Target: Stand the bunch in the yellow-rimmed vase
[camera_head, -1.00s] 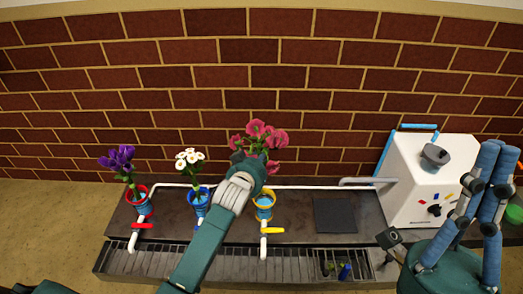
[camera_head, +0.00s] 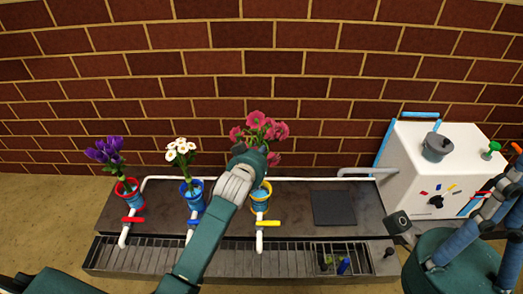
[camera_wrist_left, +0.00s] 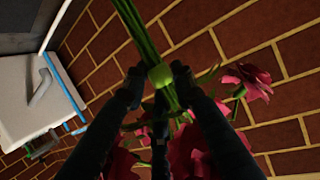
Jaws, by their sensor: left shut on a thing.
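The bunch of pink-red flowers (camera_head: 262,130) is upright in my left gripper (camera_head: 252,157), with blooms above the fingers. The gripper is above and partly in front of the yellow-rimmed vase (camera_head: 260,199), hiding part of its rim. The lower stems are hidden in the head view, so I cannot tell whether they are inside the vase. In the left wrist view the gripper (camera_wrist_left: 155,82) is shut around the green stems (camera_wrist_left: 140,30) at a light green band (camera_wrist_left: 160,74). My right gripper (camera_head: 465,245) is partly in view at the right, its fingertips cut off.
A red-rimmed vase (camera_head: 129,197) holds purple flowers (camera_head: 107,150). A blue-rimmed vase (camera_head: 193,195) holds white flowers (camera_head: 181,152). Pipes with coloured valves run before the vases. A white machine (camera_head: 432,170) stands at the right, beside a dark mat (camera_head: 334,208). A brick wall is behind.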

